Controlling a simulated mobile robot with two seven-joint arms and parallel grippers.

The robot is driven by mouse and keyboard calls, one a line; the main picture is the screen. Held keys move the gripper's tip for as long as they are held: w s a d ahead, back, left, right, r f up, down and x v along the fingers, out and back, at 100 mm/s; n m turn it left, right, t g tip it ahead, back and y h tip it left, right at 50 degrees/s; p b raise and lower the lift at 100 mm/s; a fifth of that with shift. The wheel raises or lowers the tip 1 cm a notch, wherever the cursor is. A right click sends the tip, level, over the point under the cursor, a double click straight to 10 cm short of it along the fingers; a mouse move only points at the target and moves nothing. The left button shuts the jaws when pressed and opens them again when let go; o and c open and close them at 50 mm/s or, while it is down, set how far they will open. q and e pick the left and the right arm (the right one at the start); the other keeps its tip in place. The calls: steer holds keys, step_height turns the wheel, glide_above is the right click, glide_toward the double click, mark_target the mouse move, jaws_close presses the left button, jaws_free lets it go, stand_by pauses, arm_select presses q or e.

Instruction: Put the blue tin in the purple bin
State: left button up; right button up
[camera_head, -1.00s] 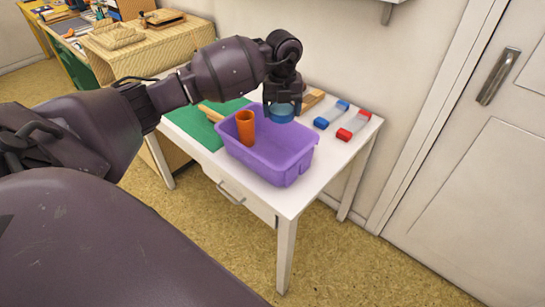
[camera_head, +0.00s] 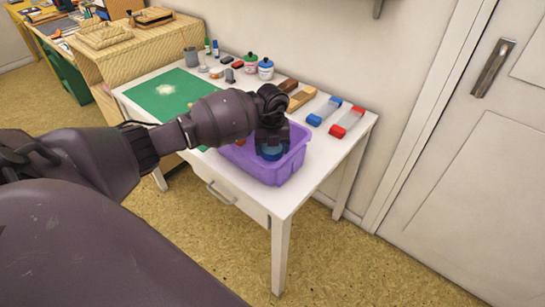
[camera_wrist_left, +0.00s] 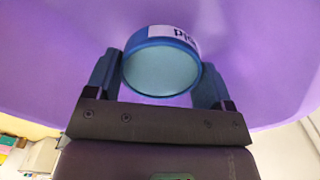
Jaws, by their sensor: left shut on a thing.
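The blue tin (camera_head: 270,153) is a short round tin held in my left gripper (camera_head: 271,145), inside or just over the purple bin (camera_head: 284,170) on the white table. In the left wrist view, the blue tin (camera_wrist_left: 160,62) has a white label with dark lettering and sits between the two fingers of my left gripper (camera_wrist_left: 160,80), which touch its sides. Purple bin surface (camera_wrist_left: 260,40) fills most of that view. Whether the tin touches the bin floor cannot be told. The orange cup in the bin is mostly hidden behind my left arm. My right gripper is not in view.
A green mat (camera_head: 160,97) lies at the table's left. Bottles, a grey cup (camera_head: 191,57) and small jars stand along the back. A blue-ended block (camera_head: 324,111) and a red-ended block (camera_head: 347,122) lie right of the bin. The table's front right corner is clear.

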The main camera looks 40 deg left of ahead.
mark_target(272, 163)
arm_select(q)
step_height(272, 163, down, 3)
steer(key=shift+f, duration=0.45)
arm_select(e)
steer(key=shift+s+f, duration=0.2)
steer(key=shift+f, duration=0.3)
arm_select(q)
steer(key=shift+f+b, duration=0.2)
steer(key=shift+b, duration=0.1)
steer(key=o, duration=1.1)
steer(key=shift+c, duration=0.2)
steer(key=shift+r, duration=0.1)
